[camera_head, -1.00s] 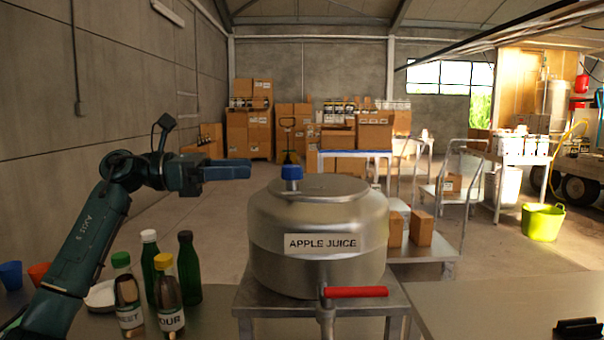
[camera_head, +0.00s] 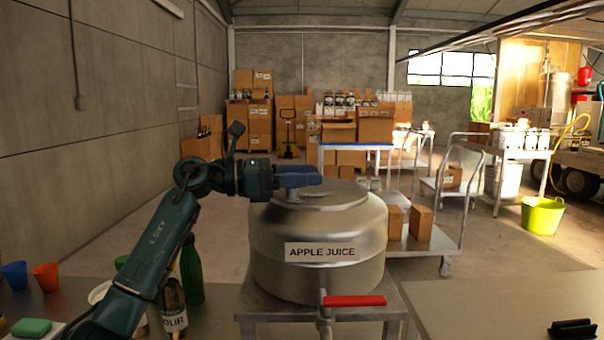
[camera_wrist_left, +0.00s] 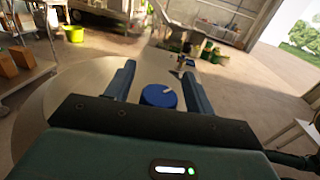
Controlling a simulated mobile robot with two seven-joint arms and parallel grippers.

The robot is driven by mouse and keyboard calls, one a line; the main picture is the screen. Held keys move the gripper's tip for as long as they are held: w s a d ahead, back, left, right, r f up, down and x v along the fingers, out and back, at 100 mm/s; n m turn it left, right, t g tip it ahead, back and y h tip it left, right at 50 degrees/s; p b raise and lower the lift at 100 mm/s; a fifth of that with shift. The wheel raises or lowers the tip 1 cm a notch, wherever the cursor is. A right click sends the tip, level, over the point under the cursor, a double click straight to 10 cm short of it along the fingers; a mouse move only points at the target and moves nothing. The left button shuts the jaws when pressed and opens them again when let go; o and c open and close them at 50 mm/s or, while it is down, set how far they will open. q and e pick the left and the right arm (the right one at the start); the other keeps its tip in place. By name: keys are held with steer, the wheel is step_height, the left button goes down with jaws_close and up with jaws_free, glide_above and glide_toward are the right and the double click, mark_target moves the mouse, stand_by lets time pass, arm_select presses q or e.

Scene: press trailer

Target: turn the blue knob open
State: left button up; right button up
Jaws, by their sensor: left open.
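The blue knob (camera_wrist_left: 158,95) has a white mark on its top and sits on the lid of the steel vat. In the left wrist view it lies between the two fingers, with visible space on both sides. The vat (camera_head: 318,225), labelled APPLE JUICE, stands on a metal stand. My left gripper (camera_head: 312,177) reaches over the vat's lid from the left and is open around the knob. In the head view the gripper largely hides the knob. My right gripper is in neither view.
A tap with a red handle (camera_head: 354,301) sticks out at the vat's front. A green bottle (camera_head: 191,270) and other bottles stand left, partly behind my arm. Blue (camera_head: 14,275) and orange (camera_head: 46,277) cups stand further left. The right table (camera_head: 490,300) is mostly bare.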

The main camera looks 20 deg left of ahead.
arm_select(q)
steer(key=c, duration=1)
steer(key=shift+o, duration=0.2)
